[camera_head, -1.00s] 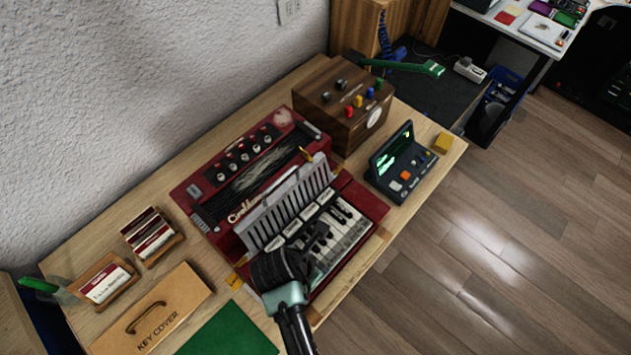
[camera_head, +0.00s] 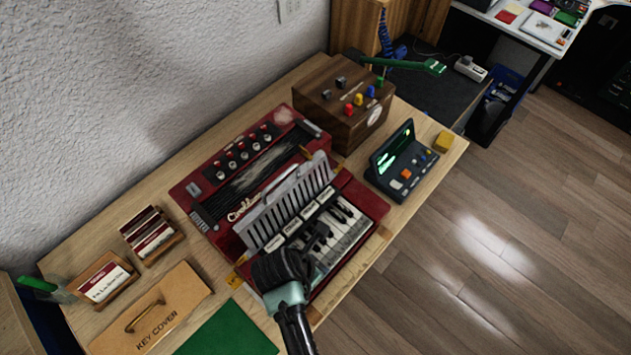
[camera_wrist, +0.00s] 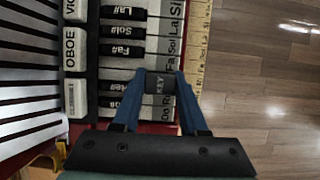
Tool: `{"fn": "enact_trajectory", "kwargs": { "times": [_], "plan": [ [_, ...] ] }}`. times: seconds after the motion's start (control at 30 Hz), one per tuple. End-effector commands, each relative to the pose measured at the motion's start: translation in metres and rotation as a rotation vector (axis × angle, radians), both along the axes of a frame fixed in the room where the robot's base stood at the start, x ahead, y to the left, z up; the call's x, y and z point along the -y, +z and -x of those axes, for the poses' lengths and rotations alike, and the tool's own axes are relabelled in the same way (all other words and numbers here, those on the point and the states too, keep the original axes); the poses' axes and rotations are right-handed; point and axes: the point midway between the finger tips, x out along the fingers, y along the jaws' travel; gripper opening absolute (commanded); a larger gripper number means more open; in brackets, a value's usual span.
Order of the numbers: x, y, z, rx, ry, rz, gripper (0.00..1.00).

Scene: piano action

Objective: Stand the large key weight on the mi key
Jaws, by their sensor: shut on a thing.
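The large key weight (camera_wrist: 158,85), a dark grey block with KEY lettering, is between the blue fingers of my gripper (camera_wrist: 160,79) in the wrist view. My gripper is shut on it. In the head view my gripper (camera_head: 319,238) is over the near-left end of the keyboard (camera_head: 347,230), where the weight is hard to make out. The mi key is not readable; its place between Re and Fa is covered by the weight and fingers. I cannot tell whether the weight touches a key. White key labels (camera_wrist: 169,48) show above the weight.
A grey slatted grille (camera_head: 290,205) and white register tabs, one marked OBOE (camera_wrist: 76,46), stand beside the keys. A wooden key cover (camera_head: 150,312), card holders (camera_head: 151,238), a wooden knob box (camera_head: 345,105) and a dark device (camera_head: 402,165) share the table.

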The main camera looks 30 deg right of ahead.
Motion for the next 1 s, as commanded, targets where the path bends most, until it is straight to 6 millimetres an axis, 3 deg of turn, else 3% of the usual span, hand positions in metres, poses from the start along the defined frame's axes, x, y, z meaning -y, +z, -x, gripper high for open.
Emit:
{"fn": "enact_trajectory", "kwargs": {
  "times": [0.43, 0.47, 0.6, 0.63, 1.0],
  "plan": [
    [0.0001, -0.0054, -0.0003, 0.000, 0.000, 0.000, 0.00],
    [0.0001, -0.0050, -0.0003, 0.000, 0.000, 0.001, 0.48],
    [0.0001, -0.0049, -0.0003, 0.000, 0.000, 0.000, 0.73],
    [0.0001, -0.0049, -0.0003, 0.000, 0.000, 0.000, 0.77],
    [-0.0015, -0.0013, 0.0002, 0.001, 0.000, 0.000, 0.77]
  ]
}}
